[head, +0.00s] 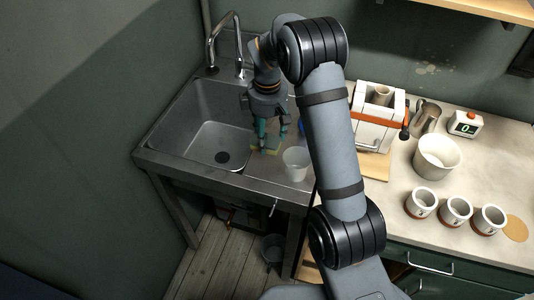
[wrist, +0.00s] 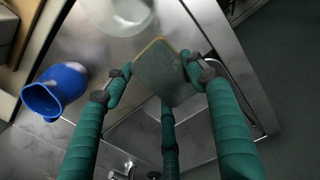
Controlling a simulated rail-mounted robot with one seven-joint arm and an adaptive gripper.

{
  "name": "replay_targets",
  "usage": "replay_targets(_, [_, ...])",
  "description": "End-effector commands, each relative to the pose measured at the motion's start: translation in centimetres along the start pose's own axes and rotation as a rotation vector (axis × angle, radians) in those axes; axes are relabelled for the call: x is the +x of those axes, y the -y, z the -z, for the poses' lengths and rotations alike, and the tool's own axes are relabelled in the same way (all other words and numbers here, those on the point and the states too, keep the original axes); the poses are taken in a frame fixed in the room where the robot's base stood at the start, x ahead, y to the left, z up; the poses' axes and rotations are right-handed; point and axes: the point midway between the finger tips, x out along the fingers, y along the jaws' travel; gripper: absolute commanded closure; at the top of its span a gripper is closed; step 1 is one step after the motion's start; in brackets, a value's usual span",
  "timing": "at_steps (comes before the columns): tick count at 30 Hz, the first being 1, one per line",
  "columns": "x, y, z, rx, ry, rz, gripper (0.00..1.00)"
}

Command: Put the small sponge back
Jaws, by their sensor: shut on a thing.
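The small sponge (wrist: 163,72) is a grey-green pad with a yellowish edge, seen between my gripper's fingertips in the wrist view. My gripper (head: 267,140) has teal fingers and is shut on it, pointing down at the steel drainboard right of the sink basin.
A translucent white cup (head: 296,163) stands just right of my gripper. A blue mug (wrist: 55,92) is close by. The sink basin (head: 207,140) and faucet (head: 212,50) are to the left and behind. A white bowl (head: 437,157) and several mugs stand on the right counter.

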Motion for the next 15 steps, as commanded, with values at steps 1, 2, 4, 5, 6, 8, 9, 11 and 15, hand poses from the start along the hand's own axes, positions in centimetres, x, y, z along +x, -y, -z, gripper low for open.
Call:
replay_targets(1, [0.8, 0.1, -0.1, 0.002, 0.002, 0.004, 0.65])
replay_targets(2, [1.3, 0.1, -0.1, 0.003, 0.002, 0.004, 0.65])
replay_targets(4, [2.1, 0.0, -0.1, 0.003, 0.001, 0.001, 0.65])
replay_targets(5, [2.4, 0.0, -0.1, 0.003, 0.001, 0.001, 0.65])
replay_targets(6, [2.7, 0.0, -0.1, 0.003, 0.0, 0.001, 0.65])
replay_targets(8, [3.3, 0.1, 0.0, 0.003, 0.001, 0.002, 0.65])
replay_targets(9, [3.9, 0.1, -0.1, 0.003, 0.001, 0.003, 0.65])
replay_targets(11, [4.8, 0.1, -0.1, 0.002, 0.002, 0.003, 0.65])
replay_targets(15, [6.2, 0.1, 0.0, 0.003, 0.0, 0.001, 0.65])
